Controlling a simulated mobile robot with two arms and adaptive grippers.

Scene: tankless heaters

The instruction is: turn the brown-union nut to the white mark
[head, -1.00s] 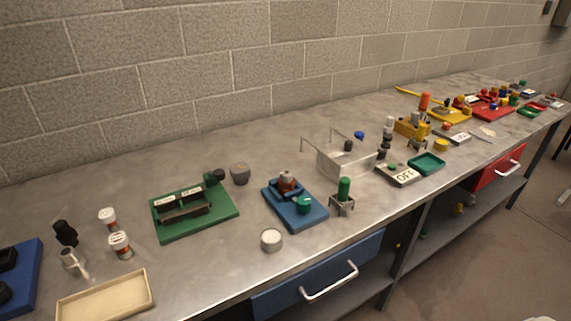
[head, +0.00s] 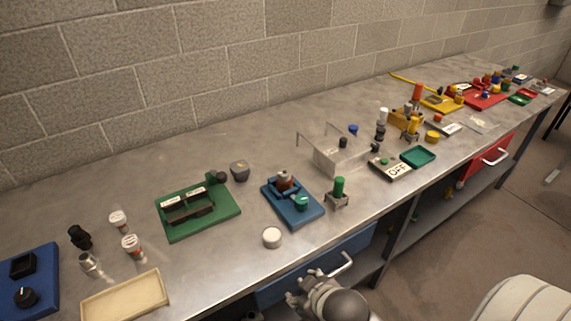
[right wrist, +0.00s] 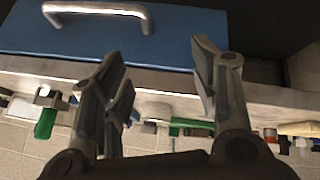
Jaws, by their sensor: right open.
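A blue base (head: 309,213) on the bench carries a reddish-brown fitting (head: 284,180) and a green round cap (head: 302,202). The brown fitting appears to be the union; its nut and any white mark are too small to tell. My right gripper (head: 300,292) is low in the head view, in front of the bench by the blue drawer, apart from the base. In the right wrist view its fingers (right wrist: 158,70) are spread and empty, with the bench edge and drawer beyond. My left gripper is not in view.
The blue drawer's handle (head: 343,267) is close to my right gripper. A white round cap (head: 272,237) and a green-topped stand (head: 338,193) flank the base. A green board (head: 222,219) lies to its left, a clear bracket (head: 325,158) behind. A cream tray (head: 125,300) is at front left.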

